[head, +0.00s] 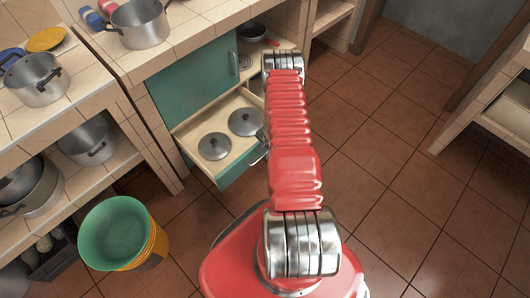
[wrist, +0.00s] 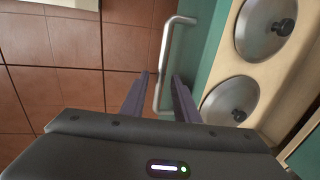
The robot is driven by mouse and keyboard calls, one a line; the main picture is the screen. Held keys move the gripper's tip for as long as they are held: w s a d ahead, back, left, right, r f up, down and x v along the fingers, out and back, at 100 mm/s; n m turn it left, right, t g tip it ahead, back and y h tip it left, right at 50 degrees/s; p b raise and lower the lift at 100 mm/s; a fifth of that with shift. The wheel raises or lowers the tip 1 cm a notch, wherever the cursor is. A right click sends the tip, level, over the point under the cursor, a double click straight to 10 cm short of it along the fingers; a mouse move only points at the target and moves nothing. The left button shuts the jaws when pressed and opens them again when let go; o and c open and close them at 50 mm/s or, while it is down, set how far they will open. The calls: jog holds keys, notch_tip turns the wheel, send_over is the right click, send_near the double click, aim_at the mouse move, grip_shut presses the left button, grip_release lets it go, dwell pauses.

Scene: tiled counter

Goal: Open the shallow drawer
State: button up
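The shallow drawer (head: 187,134) is pulled out of the tiled counter below a green door, with two grey pot lids lying in it. In the wrist view its green front (wrist: 207,50) and wooden inside show on the right. Its metal bar handle (wrist: 165,55) runs down the middle of that view; in the head view the handle (head: 258,156) is partly hidden by my red arm. My gripper (wrist: 160,76) is open, with the lower part of the handle appearing between its two dark fingers. Contact cannot be made out. In the head view my arm mostly hides the gripper.
The green door (head: 197,82) above the drawer is shut. A green bucket (head: 114,232) on yellow ones stands on the floor at the left. Pots stand on the counter and shelves. The tiled floor (head: 400,130) to the right is clear.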

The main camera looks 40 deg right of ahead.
jog(key=shift+r, duration=0.1)
notch_tip(320, 180, up, 13)
jog(key=s, duration=0.2)
jog(key=shift+s, duration=0.35)
jog(key=shift+r, duration=0.1)
dwell(0.8)
